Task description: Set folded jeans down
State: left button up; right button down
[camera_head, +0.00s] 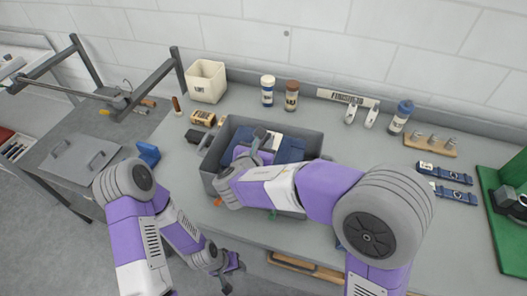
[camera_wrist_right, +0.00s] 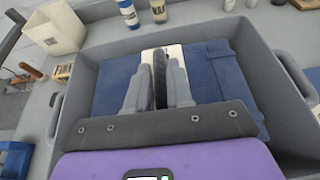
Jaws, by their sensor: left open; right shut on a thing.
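The folded jeans (camera_head: 291,150) are dark blue and lie inside a grey bin (camera_head: 213,160) on the table. They fill much of the right wrist view (camera_wrist_right: 215,75), low between the bin walls. My right gripper (camera_head: 262,146) reaches down into the bin and is shut on the folded jeans; in its wrist view the fingers (camera_wrist_right: 159,85) are close together over their middle. A pale patch shows beyond the fingertips. My arm hides the front part of the bin. My left gripper (camera_head: 230,268) is open and empty, low in front of the table, apart from the bin.
A cream box (camera_head: 206,81), two small jars (camera_head: 267,90) and a blue-capped bottle (camera_head: 401,117) stand behind the bin. A wooden block with metal pegs (camera_head: 430,144), blue straps (camera_head: 446,173) and a green machine (camera_head: 512,235) are at right. A metal rack (camera_head: 85,145) stands left.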

notch_tip(320, 180, down, 2)
jog(key=shift+w, duration=0.1)
jog(key=shift+f+b, duration=0.6)
jog(key=shift+b, duration=0.15)
jog(key=c, duration=1)
grip_release()
jog(key=shift+r+p, duration=0.55)
jog(key=shift+p, duration=0.05)
jog(key=p+v, duration=0.1)
jog(key=v, duration=1.1)
